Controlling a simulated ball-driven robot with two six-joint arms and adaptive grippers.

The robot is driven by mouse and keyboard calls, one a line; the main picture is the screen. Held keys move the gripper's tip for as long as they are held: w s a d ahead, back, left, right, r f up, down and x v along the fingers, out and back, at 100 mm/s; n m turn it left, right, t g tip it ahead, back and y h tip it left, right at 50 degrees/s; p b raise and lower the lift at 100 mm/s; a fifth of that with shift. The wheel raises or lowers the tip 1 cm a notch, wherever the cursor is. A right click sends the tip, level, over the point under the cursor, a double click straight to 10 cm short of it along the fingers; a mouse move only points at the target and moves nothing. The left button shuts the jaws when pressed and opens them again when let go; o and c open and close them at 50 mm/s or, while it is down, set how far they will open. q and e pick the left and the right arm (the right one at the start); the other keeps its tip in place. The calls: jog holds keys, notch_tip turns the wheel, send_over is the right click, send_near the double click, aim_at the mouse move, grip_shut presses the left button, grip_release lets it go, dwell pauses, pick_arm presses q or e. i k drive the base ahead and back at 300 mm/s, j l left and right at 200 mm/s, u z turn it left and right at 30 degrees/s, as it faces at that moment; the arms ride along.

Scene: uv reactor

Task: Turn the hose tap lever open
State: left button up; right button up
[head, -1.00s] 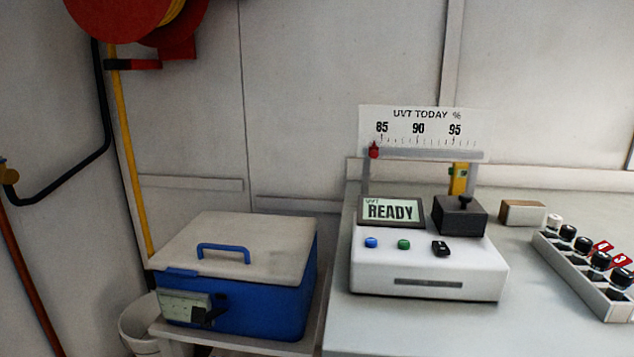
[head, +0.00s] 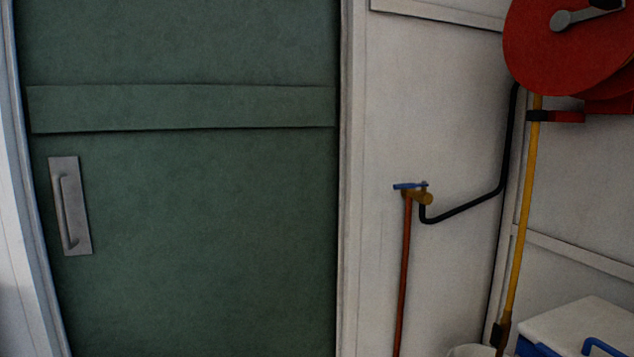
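The hose tap is a small brass fitting (head: 424,197) on the white wall, right of the green door. Its blue lever (head: 408,186) lies about level and points left from the top of the tap. A copper-coloured pipe (head: 404,280) comes up to the tap from below. A black hose (head: 470,209) leaves it and bends up to the right toward the red reel (head: 565,45). Neither of my grippers is in view.
A green door (head: 200,220) with a grey handle (head: 70,206) fills the left. A yellow pole (head: 523,210) stands in the corner. A white bucket (head: 470,350) and a blue cool box with a pale lid (head: 580,325) are at lower right.

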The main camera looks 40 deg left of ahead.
aim_at(403, 185)
jog(key=u, duration=0.8)
